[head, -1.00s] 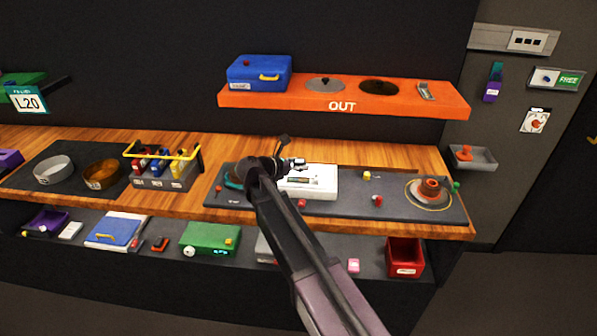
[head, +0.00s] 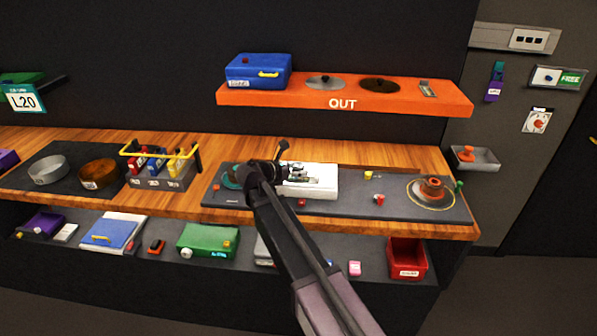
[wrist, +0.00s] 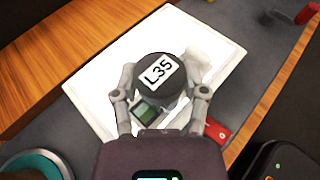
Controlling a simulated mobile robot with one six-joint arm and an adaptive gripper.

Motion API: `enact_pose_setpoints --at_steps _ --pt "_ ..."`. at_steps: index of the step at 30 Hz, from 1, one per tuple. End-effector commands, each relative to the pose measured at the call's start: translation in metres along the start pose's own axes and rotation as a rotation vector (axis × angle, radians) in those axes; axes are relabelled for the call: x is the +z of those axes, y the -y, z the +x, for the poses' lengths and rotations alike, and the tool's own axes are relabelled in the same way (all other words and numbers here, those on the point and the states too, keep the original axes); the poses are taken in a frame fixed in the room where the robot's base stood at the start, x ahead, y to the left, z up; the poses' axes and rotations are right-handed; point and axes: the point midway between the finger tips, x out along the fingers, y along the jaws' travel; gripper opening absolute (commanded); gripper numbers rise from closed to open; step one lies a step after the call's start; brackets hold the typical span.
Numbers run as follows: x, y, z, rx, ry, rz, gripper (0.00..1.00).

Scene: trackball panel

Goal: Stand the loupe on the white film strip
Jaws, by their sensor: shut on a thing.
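My gripper (wrist: 163,95) is shut on the loupe (wrist: 160,76), a dark round piece with a white L35 label on top, one finger on each side. In the head view my gripper (head: 300,173) is over the white light panel (head: 326,186), and the loupe is too small there to make out. In the wrist view a pale whitish piece (wrist: 210,58), perhaps the white film strip, lies on the panel right of the loupe. A green-windowed strip (wrist: 145,112) shows just below the loupe. The gap under the loupe is hidden.
A red piece (wrist: 216,131) is beside the panel's near edge. A teal ring (wrist: 38,166) is at lower left. The trackball (head: 433,188) is at the mat's right end. The orange OUT shelf (head: 300,100) overhangs behind.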

Motion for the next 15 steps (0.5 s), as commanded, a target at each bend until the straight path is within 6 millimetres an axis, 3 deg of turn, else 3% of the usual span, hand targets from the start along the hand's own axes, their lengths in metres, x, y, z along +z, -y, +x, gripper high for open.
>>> enact_pose_setpoints --at_steps 8,9,12,15 --pt "-0.0038 -0.0001 0.0012 0.0 0.0 0.0 0.1" --pt "-0.0028 -0.0001 0.0008 0.0 0.0 0.0 0.66" --pt "-0.0026 -0.0001 0.0007 0.0 0.0 0.0 0.91" --pt "-0.0026 -0.0001 0.0007 0.0 0.0 0.0 0.91"
